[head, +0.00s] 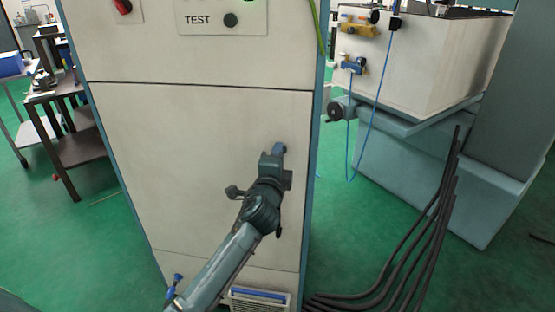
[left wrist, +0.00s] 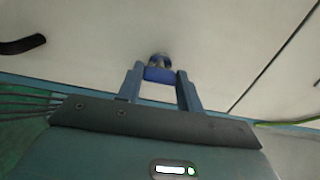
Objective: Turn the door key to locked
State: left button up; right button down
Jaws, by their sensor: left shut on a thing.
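The key (left wrist: 160,75) has a blue bow and sits in a round metal lock (left wrist: 159,58) on the pale cabinet door (head: 190,140). My left gripper (left wrist: 160,71) is shut on the bow, one finger on each side, close to the door face. In the head view my left gripper (head: 280,148) reaches the door near its right edge. There the gripper covers the key and lock, so I cannot tell the key's angle from that view. My right gripper is not in view.
A black handle (head: 235,192) sticks out of the door left of my gripper; it also shows in the left wrist view (left wrist: 22,44). A panel marked TEST (head: 222,18) is above. Thick black cables (head: 425,235) run along the floor at right.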

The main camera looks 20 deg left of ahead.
pick_arm(q)
jog(key=o, duration=1)
jog(key=shift+s, duration=0.1)
jog(key=s, duration=0.4)
jog(key=s+d, duration=0.1)
jog(key=s, duration=0.8)
jog(key=shift+d, duration=0.3)
jog(key=shift+w, duration=0.1)
